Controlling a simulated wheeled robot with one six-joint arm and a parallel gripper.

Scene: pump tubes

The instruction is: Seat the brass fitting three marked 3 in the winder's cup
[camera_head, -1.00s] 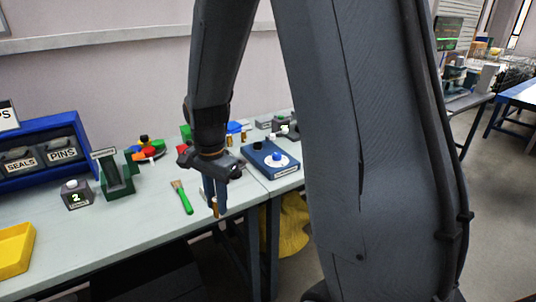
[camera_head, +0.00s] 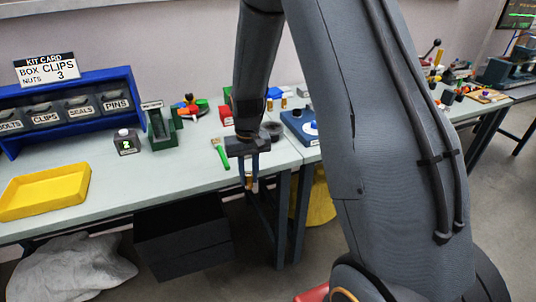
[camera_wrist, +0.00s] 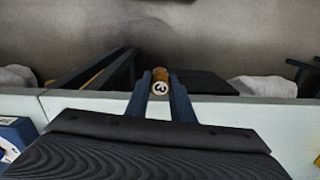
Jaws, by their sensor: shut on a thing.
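My gripper (camera_head: 249,177) is shut on the brass fitting (camera_head: 250,183), which hangs between the fingertips by the front edge of the workbench. In the wrist view the fitting (camera_wrist: 161,81) shows its round white end with a 3, between the two blue-grey fingers. A blue box with a white disc (camera_head: 310,128) stands on the bench right of my gripper and is partly hidden by my arm. It also shows at the left edge of the wrist view (camera_wrist: 12,139). I cannot tell whether it is the winder, and its cup is not clearly seen.
A green-handled brush (camera_head: 221,154) lies left of my gripper. A green slotted stand (camera_head: 162,130), a grey counter marked 2 (camera_head: 126,142), a yellow tray (camera_head: 45,190) and a blue bin rack (camera_head: 75,85) are further left. The bench front between tray and brush is clear.

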